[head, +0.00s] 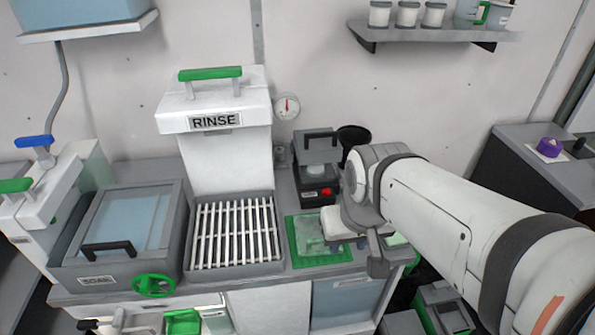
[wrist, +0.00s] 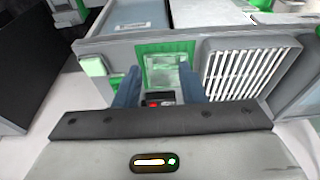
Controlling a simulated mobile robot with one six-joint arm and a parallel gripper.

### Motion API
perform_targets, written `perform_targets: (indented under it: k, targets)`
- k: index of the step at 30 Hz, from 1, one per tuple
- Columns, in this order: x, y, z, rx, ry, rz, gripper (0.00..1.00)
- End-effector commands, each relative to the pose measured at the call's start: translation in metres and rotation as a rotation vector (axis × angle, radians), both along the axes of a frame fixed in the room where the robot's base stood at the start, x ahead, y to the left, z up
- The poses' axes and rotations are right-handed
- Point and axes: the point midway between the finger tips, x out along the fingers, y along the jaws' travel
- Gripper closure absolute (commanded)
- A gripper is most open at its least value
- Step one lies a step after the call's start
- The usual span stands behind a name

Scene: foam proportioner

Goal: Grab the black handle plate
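A small dark machine (head: 313,185) with a red button stands at the back right of the counter. A grey plate with a black handle (head: 320,136) sits on its top. Another black handle (head: 108,248) is on the lid of the soak basin at the left; I cannot tell by sight which one is named. My gripper (wrist: 160,88) shows two blue fingers spread apart with nothing held. A dark part with a red spot (wrist: 160,98) shows between them, apart from the fingers.
A slatted rack (head: 236,235) sits under the white rinse unit (head: 215,110) with its green handle. A green-framed tray (head: 305,258) lies in front of the machine, close to my wrist. A side counter (head: 535,165) is at the right.

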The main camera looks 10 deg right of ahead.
Motion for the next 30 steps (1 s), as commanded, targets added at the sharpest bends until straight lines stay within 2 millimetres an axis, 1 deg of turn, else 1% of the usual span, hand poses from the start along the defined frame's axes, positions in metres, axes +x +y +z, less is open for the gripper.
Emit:
perform_targets:
  k: [10,12,14,17,23,30]
  targets:
    - [0.0,0.0,0.0,-0.001,0.002,0.007,0.64]
    - [0.003,0.0,-0.002,-0.001,0.011,0.033,0.64]
    - [0.007,0.004,-0.003,-0.002,0.023,0.077,0.64]
    - [0.018,0.004,-0.009,-0.003,0.055,0.21,0.64]
    - [0.05,-0.001,-0.027,0.024,0.1,0.591,0.64]
    - [0.091,-0.013,-0.056,0.082,0.055,1.056,0.64]
